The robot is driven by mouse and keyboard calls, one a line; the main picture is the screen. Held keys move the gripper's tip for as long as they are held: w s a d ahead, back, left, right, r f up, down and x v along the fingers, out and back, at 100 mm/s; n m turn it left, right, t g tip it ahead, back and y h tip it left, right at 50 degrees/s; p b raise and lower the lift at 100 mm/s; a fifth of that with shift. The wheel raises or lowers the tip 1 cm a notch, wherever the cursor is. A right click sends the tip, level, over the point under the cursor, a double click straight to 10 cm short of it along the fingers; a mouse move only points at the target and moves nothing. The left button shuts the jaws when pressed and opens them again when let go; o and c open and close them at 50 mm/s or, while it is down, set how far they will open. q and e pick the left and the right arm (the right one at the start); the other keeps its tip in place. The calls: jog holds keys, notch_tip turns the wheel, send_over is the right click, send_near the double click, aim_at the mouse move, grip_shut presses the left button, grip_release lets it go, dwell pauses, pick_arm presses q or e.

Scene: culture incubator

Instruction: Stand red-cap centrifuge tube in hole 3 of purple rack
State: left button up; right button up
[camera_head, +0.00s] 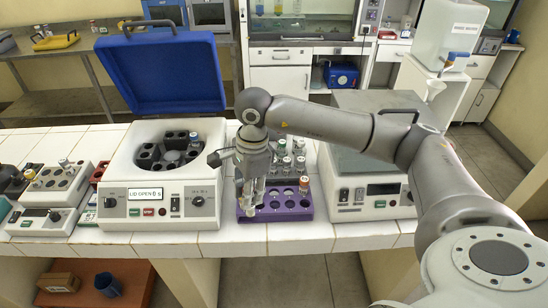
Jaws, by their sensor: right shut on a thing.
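The purple rack (290,217) stands near the front edge of the white tiled counter, with two rows of holes. A tube with an orange-red cap (304,184) stands upright in it at the back right. My right gripper (252,196) points down over the rack's left end and is shut on a slim, clear tube. The held tube's cap is hidden by the fingers, so its colour cannot be told. Whether its lower end is inside a hole or just above is unclear. My left gripper is out of view.
A centrifuge (160,205) with its blue lid (160,72) raised stands left of the rack. A dark rack of capped tubes (291,160) stands behind the purple rack. A boxy device (370,195) with a display stands close on the right, under my right arm.

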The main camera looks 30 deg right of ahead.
jog(key=w+d+m+t+h+p, duration=0.1)
jog(key=w+d+m+p, duration=0.3)
jog(key=d+m, duration=0.95)
pick_arm(q)
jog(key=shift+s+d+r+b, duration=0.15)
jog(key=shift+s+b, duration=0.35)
jog(key=shift+b, duration=0.5)
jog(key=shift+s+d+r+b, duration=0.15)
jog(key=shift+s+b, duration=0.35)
jog(key=shift+b, duration=0.45)
pick_arm(e)
jog(key=a+f+m, duration=0.3)
jog(key=f, duration=0.2)
jog(key=shift+s+a+f, duration=0.15)
jog(key=shift+a+f, duration=0.1)
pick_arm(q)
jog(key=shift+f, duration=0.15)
pick_arm(e)
jog(key=shift+f, duration=0.1)
pick_arm(q)
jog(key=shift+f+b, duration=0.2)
jog(key=shift+b, duration=0.15)
pick_arm(e)
jog(key=shift+a+f, duration=0.1)
jog(key=shift+f, duration=0.05)
